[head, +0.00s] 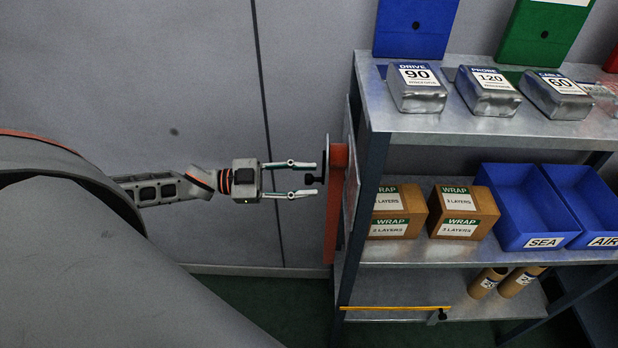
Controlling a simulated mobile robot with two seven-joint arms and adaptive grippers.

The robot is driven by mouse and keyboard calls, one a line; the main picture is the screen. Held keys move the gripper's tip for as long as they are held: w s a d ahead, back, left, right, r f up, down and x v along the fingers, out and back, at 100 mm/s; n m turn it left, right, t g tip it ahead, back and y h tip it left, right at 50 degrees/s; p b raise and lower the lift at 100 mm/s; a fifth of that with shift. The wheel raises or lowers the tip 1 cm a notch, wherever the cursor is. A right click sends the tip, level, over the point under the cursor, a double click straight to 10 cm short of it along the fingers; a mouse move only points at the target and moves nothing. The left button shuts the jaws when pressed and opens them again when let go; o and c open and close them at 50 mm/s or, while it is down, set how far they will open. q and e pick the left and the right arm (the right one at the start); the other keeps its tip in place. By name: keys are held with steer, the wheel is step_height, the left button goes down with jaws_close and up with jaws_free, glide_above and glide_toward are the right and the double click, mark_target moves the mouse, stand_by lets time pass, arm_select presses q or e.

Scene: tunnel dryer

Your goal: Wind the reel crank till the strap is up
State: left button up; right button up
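The reel (340,155) is an orange body with a thin dark disc seen edge-on, on the left side of the shelf rack. Its crank knob (311,180), small and black, sticks out to the left. An orange strip (332,235) runs down below the reel; I cannot tell whether it is the strap or a mounting plate. My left gripper (308,179) reaches in from the left, level with the knob. Its two fingers are apart, one above and one below the knob, with visible gaps. My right gripper is not in view.
The metal rack (460,128) fills the right side, holding wrapped blocks (416,88), WRAP boxes (463,212), blue bins (520,205) and cardboard tubes (487,282). A yellow bar (395,308) lies along the bottom shelf's front. Left of the rack is plain grey wall.

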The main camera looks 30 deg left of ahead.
arm_select(q)
steer(key=shift+w+d, duration=0.3)
steer(key=shift+d, duration=0.1)
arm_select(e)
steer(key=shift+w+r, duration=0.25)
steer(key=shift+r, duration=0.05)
arm_select(q)
jaws_close()
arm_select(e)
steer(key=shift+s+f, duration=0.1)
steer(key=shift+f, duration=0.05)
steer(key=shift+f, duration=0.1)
arm_select(q)
steer(key=shift+w+a, duration=0.1)
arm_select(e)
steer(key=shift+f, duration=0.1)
